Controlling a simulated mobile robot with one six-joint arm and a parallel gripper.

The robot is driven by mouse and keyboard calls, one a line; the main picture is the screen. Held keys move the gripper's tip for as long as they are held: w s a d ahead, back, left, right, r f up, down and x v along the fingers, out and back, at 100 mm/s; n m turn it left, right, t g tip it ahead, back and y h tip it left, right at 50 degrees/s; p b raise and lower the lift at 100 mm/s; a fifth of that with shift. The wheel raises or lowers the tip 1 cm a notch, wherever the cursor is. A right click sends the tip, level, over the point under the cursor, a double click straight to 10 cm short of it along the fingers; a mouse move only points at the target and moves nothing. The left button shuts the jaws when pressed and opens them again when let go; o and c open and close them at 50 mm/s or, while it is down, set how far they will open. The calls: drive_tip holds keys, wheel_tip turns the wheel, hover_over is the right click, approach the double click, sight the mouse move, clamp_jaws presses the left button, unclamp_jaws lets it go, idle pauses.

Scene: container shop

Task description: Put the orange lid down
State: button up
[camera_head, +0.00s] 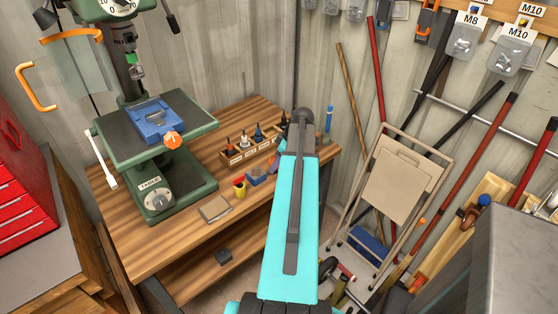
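I cannot make out an orange lid in this view. My turquoise arm reaches up the middle of the picture over the right part of the wooden workbench (190,232). The arm's far end is a dark rounded part near the bench's back right corner. My gripper's fingers do not show; they are hidden behind the arm or out of view, so what they hold cannot be seen.
A green drill press (165,180) with a blue vise (157,122) stands on the bench's left. A bottle rack (250,150), yellow cup (240,189), blue box (258,177) and flat grey block (214,208) lie left of my arm. A folding chair (397,178) stands right.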

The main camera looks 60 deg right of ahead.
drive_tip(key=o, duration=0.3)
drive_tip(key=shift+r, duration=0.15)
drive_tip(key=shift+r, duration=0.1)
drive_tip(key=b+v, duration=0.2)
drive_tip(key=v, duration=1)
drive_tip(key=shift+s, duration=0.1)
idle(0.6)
